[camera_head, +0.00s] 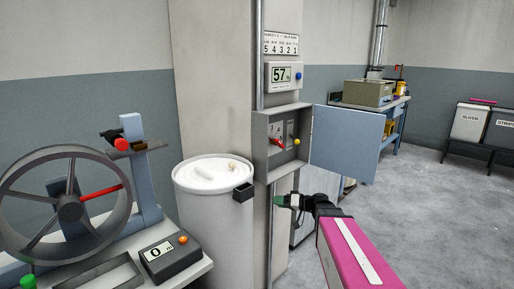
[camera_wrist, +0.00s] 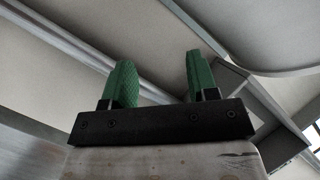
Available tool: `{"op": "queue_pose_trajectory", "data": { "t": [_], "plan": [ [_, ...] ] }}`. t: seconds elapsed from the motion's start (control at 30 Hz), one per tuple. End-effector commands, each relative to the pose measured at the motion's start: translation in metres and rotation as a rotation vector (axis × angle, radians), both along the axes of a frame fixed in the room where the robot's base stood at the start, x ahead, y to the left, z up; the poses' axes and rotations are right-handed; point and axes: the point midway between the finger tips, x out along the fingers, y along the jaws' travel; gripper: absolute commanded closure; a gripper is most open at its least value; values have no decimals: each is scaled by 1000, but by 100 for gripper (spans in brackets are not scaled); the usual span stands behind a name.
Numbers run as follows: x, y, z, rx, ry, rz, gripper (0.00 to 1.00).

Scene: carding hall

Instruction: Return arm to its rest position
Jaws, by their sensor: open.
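My gripper (camera_head: 280,201) is in front of the pillar, below an open grey switch box (camera_head: 262,150), with my pink arm reaching in from the lower right. In the wrist view my gripper (camera_wrist: 158,80) shows two green fingers standing well apart, with nothing between them. The switch box has its blue-grey door (camera_head: 345,142) swung open to the right. Inside it are a red-handled switch (camera_head: 276,139) and a yellow knob (camera_head: 297,142). The gripper appears apart from the box.
A bench with a large spoked wheel (camera_head: 65,205) and a small readout box (camera_head: 164,257) is at the left. A workbench (camera_head: 392,112) and bins (camera_head: 468,123) stand at the back right. Open floor (camera_head: 430,200) lies to the right.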

Motion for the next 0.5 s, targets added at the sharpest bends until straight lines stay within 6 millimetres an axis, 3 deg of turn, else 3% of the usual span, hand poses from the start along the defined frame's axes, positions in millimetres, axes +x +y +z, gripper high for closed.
{"op": "queue_pose_trajectory", "data": {
  "t": [0.23,0.5],
  "plan": [
    [-49,6,-52,-265,269,33,46],
    [-96,-11,-98,-579,520,-25,46]
  ]
}}
